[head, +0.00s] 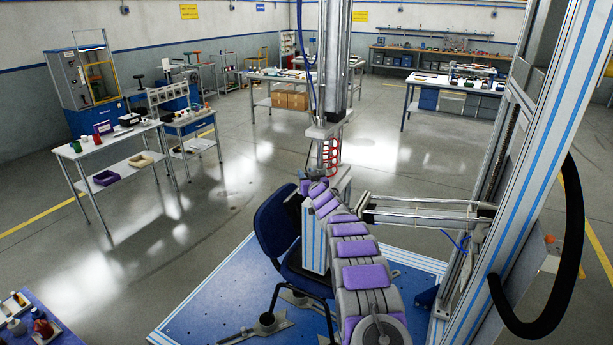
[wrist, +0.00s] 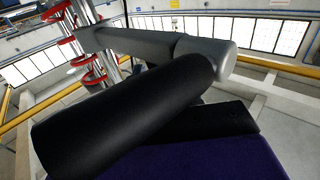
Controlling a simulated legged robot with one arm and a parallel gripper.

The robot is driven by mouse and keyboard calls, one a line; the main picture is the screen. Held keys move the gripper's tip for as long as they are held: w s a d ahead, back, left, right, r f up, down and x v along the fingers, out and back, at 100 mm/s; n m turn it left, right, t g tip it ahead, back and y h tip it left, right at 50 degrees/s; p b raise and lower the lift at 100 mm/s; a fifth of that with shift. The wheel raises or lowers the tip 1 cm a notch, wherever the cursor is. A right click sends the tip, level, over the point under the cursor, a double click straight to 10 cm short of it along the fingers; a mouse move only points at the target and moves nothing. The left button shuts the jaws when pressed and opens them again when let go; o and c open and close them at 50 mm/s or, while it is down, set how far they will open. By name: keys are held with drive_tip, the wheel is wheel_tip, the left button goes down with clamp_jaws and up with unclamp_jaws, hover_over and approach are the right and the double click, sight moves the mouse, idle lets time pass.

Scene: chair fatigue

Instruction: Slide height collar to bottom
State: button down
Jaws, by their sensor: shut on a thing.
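My gripper (head: 314,184) is at the far end of my purple-padded arm, close in front of the vertical test column. In the wrist view its black jaw (wrist: 130,110) is shut on a grey round bar (wrist: 150,44) with a pale rounded end. The bar reaches left toward upright metal rods with several red rings (wrist: 88,60). These red rings also show on the column (head: 332,155) in the head view, just above my gripper. I cannot tell for sure which part is the height collar. The jaw hides the contact with the bar.
A dark blue chair (head: 276,232) stands on the blue base plate (head: 225,297), left of my arm. A horizontal cylinder (head: 428,211) reaches from the frame post on the right (head: 520,170) toward the column. Workbenches stand farther back; the floor at left is open.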

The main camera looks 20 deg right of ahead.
drive_tip(key=shift+d+f+p, duration=0.1)
drive_tip(key=shift+f+p, duration=0.25)
drive_tip(key=shift+f, duration=2.35)
drive_tip(key=c, duration=0.9)
unclamp_jaws()
drive_tip(key=shift+o, duration=0.2)
drive_tip(key=shift+s, duration=0.15)
